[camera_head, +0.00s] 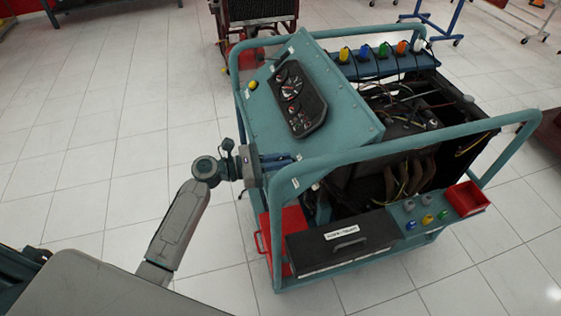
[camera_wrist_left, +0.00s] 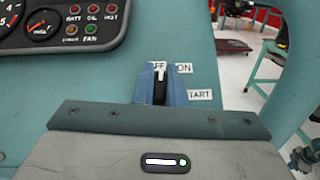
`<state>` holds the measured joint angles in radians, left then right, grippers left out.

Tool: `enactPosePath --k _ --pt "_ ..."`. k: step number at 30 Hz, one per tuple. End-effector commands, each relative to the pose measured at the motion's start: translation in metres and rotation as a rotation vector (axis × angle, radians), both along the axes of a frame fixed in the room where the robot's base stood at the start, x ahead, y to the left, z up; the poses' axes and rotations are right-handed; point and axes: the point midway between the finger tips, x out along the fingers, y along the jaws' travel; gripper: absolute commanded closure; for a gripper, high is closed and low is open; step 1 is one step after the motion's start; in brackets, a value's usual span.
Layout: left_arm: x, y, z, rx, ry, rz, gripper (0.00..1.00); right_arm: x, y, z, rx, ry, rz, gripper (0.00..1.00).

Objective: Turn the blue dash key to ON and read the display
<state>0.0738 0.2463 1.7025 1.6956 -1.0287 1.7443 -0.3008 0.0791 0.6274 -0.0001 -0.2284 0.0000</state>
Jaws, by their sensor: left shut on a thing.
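The dash key (camera_wrist_left: 160,88) shows in the left wrist view as a dark upright grip with a white mark, between two blue pieces. The white mark points up at the partly covered OFF label (camera_wrist_left: 158,66). The ON label (camera_wrist_left: 183,68) is just right of it, and the START label (camera_wrist_left: 201,95) is lower right, partly hidden. My left gripper (camera_head: 284,160) is at the near side of the teal panel (camera_head: 258,117), shut on the key. The gauge display (camera_head: 291,97) is on the panel; its readings are too small to read. My right gripper is out of view.
The teal frame rail (camera_head: 400,140) runs close to my left gripper. A red tray (camera_head: 466,198) and a black box (camera_head: 345,243) are at the front. Coloured caps (camera_head: 364,52) line the back. Open tiled floor (camera_head: 110,140) lies to the left.

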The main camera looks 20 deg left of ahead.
Motion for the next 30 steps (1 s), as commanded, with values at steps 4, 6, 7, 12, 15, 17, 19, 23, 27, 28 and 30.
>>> enactPosePath --k 4,6,7,12,15,17,19,23,27,28,30 --pt "0.000 0.000 -0.003 0.040 -0.060 -0.079 1.00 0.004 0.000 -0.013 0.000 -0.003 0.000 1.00" --pt "0.000 0.000 -0.003 0.061 -0.092 -0.122 1.00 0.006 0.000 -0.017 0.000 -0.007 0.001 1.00" --pt "0.000 0.000 -0.003 0.071 -0.107 -0.142 1.00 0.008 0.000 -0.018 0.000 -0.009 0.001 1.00" --pt "0.000 0.000 -0.003 0.125 -0.185 -0.251 1.00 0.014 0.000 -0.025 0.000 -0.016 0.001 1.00" --pt "-0.001 0.000 -0.002 0.155 -0.230 -0.311 1.00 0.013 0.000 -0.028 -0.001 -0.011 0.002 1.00" --pt "-0.001 0.000 -0.002 0.171 -0.254 -0.344 1.00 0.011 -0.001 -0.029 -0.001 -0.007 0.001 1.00" --pt "-0.001 0.000 -0.002 0.189 -0.279 -0.380 1.00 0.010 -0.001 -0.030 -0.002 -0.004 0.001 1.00" --pt "-0.002 -0.001 -0.002 0.216 -0.320 -0.435 1.00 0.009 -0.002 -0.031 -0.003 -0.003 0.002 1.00" --pt "-0.002 -0.001 -0.002 0.238 -0.351 -0.479 1.00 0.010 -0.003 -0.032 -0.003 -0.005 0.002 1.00" --pt "-0.003 -0.001 -0.002 0.242 -0.356 -0.485 1.00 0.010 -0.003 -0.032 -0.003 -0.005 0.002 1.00" --pt "-0.003 -0.001 -0.002 0.248 -0.365 -0.499 1.00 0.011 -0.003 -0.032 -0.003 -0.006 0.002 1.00"
